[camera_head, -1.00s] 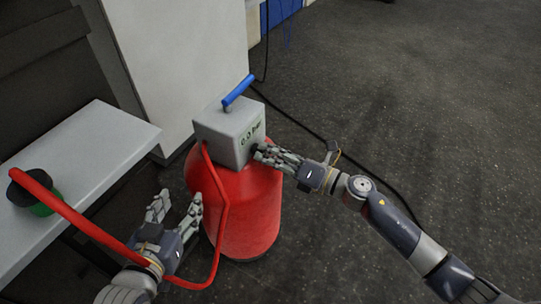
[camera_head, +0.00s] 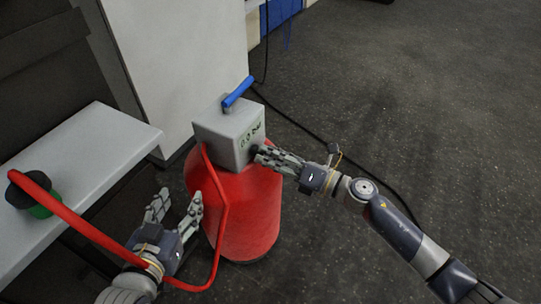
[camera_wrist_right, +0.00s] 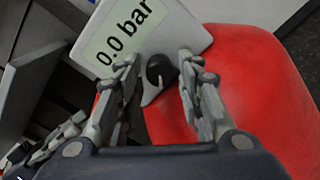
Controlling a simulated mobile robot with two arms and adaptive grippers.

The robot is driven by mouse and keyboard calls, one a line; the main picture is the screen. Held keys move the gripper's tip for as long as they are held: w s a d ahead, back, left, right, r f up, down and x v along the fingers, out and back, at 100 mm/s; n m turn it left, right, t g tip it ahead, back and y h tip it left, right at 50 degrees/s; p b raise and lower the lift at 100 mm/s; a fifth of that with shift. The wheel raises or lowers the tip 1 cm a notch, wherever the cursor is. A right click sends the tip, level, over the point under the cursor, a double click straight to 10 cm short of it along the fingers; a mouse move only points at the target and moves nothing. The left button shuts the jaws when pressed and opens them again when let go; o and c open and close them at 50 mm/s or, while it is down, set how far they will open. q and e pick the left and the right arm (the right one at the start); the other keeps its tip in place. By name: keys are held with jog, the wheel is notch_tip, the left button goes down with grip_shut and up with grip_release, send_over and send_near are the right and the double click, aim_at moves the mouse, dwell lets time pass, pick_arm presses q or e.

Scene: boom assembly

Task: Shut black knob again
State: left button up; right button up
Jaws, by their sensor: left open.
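The black knob (camera_wrist_right: 160,70) sits on the face of a light grey box (camera_head: 226,126) on top of a red tank (camera_head: 250,205). In the right wrist view it lies between the fingertips of my right gripper (camera_wrist_right: 159,58), with a small gap showing on each side. The fingers stand apart. In the head view my right gripper (camera_head: 262,154) reaches the box from the right, and its fingers mostly hide the knob. The display (camera_wrist_right: 125,28) reads 0.0 bar. My left gripper (camera_head: 178,203) is open and empty, in front of the tank's left side.
A blue lever (camera_head: 238,91) stands on top of the box. A red hose (camera_head: 80,220) runs from the black and green part (camera_head: 38,205) on the grey table (camera_head: 100,140) past my left gripper. A dark cable (camera_head: 300,125) lies on the floor to the right.

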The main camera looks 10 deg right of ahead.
jog(key=v, duration=1.1)
jog(key=shift+s+d, duration=0.25)
